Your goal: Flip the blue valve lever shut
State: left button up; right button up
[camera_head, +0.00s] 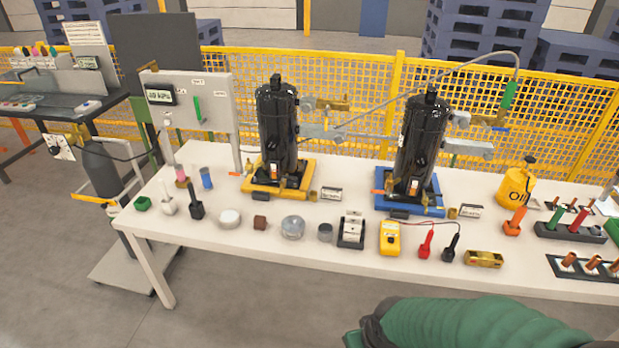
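A green lever (197,108) hangs upright on the grey gauge panel (220,92) at the left. Another green handle (509,95) is on the hose end at the upper right. Small orange levers sit by the compressor bases, one at the left compressor (235,173) and one at the right compressor (377,192). A black compressor (277,125) stands on a yellow base, and another (421,140) on a blue base (432,210). Neither of my grippers shows. A green rounded part, probably mine, fills the bottom right.
A grey gas cylinder (103,167) stands at left. Yellow mesh fencing runs behind. Floor in front is clear.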

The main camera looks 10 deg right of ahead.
aim_at(486, 126)
jog(key=i+l+u, duration=0.15)
jog(key=l+u, duration=0.2)
jog(key=l, duration=1.2)
jog(key=l+u, duration=0.35)
jog(key=l, duration=1.7)
jog(key=k+l, duration=0.1)
jog(key=l, duration=0.4)
